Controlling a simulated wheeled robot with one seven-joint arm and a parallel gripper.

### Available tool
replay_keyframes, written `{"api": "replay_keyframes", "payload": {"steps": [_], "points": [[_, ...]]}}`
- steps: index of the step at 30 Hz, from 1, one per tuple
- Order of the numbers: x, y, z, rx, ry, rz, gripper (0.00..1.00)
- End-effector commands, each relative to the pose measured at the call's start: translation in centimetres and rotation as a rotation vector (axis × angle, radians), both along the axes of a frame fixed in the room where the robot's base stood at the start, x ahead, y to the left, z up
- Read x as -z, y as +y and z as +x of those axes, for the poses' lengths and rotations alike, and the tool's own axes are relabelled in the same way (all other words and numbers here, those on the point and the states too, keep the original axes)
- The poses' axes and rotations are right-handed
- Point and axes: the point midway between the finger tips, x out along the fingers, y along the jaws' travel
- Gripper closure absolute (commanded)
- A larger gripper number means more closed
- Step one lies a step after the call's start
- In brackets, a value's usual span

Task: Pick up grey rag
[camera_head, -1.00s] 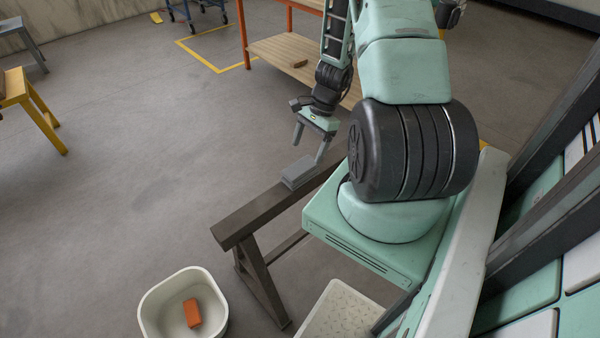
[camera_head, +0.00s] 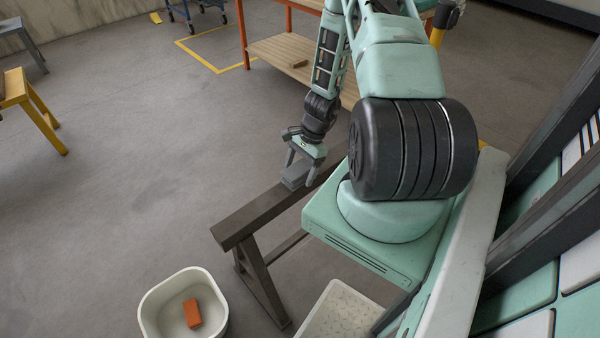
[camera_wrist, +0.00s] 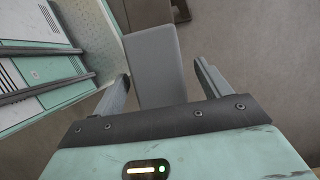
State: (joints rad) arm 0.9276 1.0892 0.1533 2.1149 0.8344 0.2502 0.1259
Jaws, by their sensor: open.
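The grey rag (camera_head: 294,175) is a small folded block lying on top of the dark narrow beam (camera_head: 262,212). My gripper (camera_head: 299,175) is open, pointing down, with its fingertips at the rag. In the wrist view the rag (camera_wrist: 156,62) is a long grey shape between the two open fingers of my gripper (camera_wrist: 163,78), with a gap to the right finger. The head view partly hides the rag behind the fingers. I cannot tell whether the fingers touch it.
A white bin (camera_head: 152,305) with an orange block (camera_head: 192,313) in it stands on the floor at the front. A wooden shelf with an orange frame (camera_head: 275,48) is at the back. A yellow trestle (camera_head: 40,112) stands at the left. The floor between is clear.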

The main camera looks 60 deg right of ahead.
Motion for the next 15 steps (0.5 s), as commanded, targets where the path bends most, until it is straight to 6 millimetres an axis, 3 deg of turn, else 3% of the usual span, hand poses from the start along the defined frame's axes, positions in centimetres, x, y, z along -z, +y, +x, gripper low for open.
{"api": "replay_keyframes", "payload": {"steps": [15], "points": [[0.49, -0.01, -0.03, 0.000, 0.001, 0.000, 0.24]]}}
